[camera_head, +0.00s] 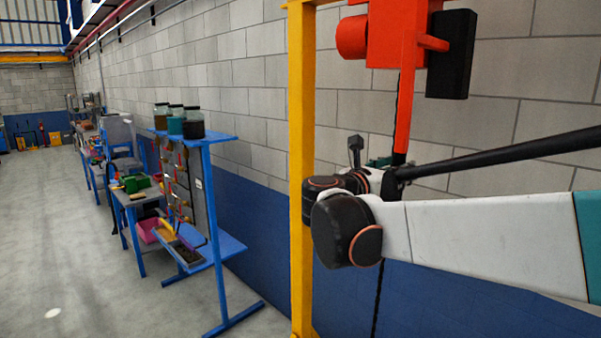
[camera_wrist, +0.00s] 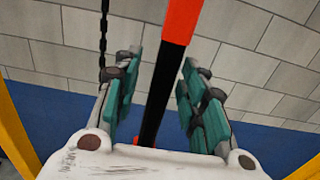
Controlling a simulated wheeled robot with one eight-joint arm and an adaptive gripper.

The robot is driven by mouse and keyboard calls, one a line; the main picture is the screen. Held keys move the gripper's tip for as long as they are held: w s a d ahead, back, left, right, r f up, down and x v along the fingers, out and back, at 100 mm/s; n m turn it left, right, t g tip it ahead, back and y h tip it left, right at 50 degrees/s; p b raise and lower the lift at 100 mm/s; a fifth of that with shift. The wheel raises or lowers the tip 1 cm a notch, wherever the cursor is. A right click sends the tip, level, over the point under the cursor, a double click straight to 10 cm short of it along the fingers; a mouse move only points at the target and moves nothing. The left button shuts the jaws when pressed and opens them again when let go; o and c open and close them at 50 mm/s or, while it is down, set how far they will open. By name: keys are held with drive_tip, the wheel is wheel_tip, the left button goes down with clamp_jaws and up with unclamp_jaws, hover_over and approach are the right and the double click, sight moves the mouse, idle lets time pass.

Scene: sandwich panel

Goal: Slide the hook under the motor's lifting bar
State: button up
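An orange hoist body (camera_head: 395,35) with a black block on its right hangs at the top in the head view. An orange bar (camera_head: 405,110) runs down from it to my gripper (camera_head: 383,161), which is mostly hidden by my arm. In the wrist view the bar (camera_wrist: 180,22) is orange above and black below. It lies between the teal fingers of my gripper (camera_wrist: 162,62), with a gap on each side, so the gripper is open. I cannot make out a hook or a motor with a lifting bar in either view.
A dark chain (camera_wrist: 103,35) hangs left of the fingers. A yellow post (camera_head: 302,170) stands close left of my arm. A blue rack (camera_head: 207,190) with jars and benches line the grey and blue wall. The floor at left (camera_head: 60,240) is clear.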

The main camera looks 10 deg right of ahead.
drive_tip(key=v, duration=0.6)
drive_tip(key=shift+s, duration=0.35)
drive_tip(key=shift+w, duration=0.15)
drive_tip(key=s+d+f+m+g+y+b, duration=0.25)
drive_tip(key=s+f+m+b, duration=0.4)
drive_tip(key=f, duration=0.75)
drive_tip(key=s+d+f+m+g+y+b, duration=0.15)
drive_tip(key=s+f+m+y+b, duration=0.4)
drive_tip(key=f, duration=0.75)
drive_tip(key=s+a+f+m+y+b, duration=0.2)
drive_tip(key=s+f+m+b, duration=0.2)
drive_tip(key=f, duration=0.4)
drive_tip(key=s+a+f+m+y+b, duration=0.2)
drive_tip(key=s+a+f+m+b, duration=0.1)
drive_tip(key=f, duration=0.5)
drive_tip(key=s+a+f+m+y+b, duration=0.2)
drive_tip(key=s+a+f+m+b, duration=0.1)
drive_tip(key=s+f+m+b, duration=0.2)
wheel_tip(320, 180, down, 3)
drive_tip(key=shift+a+f+m+b, duration=0.15)
drive_tip(key=shift+m+b, duration=0.55)
drive_tip(key=shift+b, duration=0.45)
